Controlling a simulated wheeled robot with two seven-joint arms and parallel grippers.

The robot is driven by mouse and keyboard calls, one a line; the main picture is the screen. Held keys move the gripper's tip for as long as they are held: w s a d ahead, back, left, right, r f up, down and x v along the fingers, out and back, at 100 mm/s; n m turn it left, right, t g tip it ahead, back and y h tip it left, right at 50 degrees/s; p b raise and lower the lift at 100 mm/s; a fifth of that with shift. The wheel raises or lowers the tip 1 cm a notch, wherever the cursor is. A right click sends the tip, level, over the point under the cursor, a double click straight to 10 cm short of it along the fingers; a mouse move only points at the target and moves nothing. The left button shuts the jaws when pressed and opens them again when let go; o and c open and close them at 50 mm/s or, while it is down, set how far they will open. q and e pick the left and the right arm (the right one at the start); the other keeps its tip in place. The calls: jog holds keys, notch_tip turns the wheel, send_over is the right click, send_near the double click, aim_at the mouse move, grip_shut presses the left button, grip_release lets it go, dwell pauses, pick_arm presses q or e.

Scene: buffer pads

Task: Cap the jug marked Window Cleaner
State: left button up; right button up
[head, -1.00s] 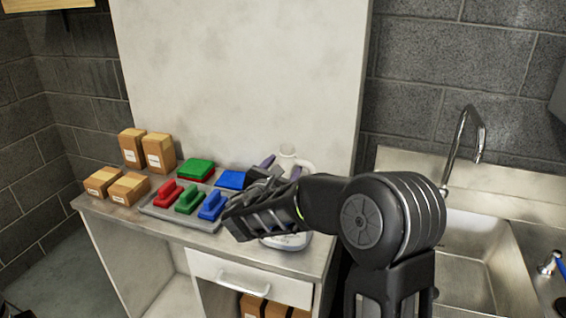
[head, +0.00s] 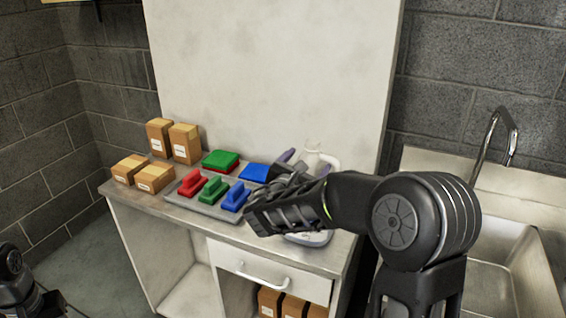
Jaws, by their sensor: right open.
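A white jug (head: 316,158) with a handle stands at the right end of the counter. My right forearm and gripper cover most of its body, so I cannot read its label. No cap can be made out. My right gripper (head: 283,163) is open, its purplish-grey fingers pointing to the back beside the jug's neck, on its left. I cannot tell whether they touch it. Part of my left arm (head: 20,285) shows at the lower left edge; its gripper is out of view.
A grey tray (head: 208,208) on the counter holds red, green and blue handled pads. Green and blue pads (head: 221,159) lie behind it. Several cardboard boxes (head: 155,177) stand at the left. A sink (head: 505,265) with a tap is at the right.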

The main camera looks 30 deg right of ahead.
pick_arm(q)
notch_tip(320, 180, down, 3)
jog(key=shift+r+b, duration=0.15)
jog(key=shift+b, duration=1.1)
pick_arm(e)
jog(key=v, duration=1.1)
jog(key=s+a+f+m+g+y, duration=0.1)
jog(key=s+a+f+g+y, duration=0.2)
jog(key=f, duration=0.8)
jog(key=s+a+f+m+g+y, duration=0.1)
jog(key=s+a+f+g+y, duration=0.2)
jog(key=f, duration=0.8)
jog(key=s+a+f+m+g+y, duration=0.1)
jog(key=s+a+f+g+y, duration=0.2)
jog(key=f, duration=0.8)
jog(key=s+a+f+m+y, duration=0.9)
jog(key=s+a+f+m, duration=0.6)
jog(key=a+m, duration=0.5)
jog(key=shift+s+f+m, duration=0.4)
jog(key=shift+f+m, duration=0.1)
jog(key=shift+f, duration=0.75)
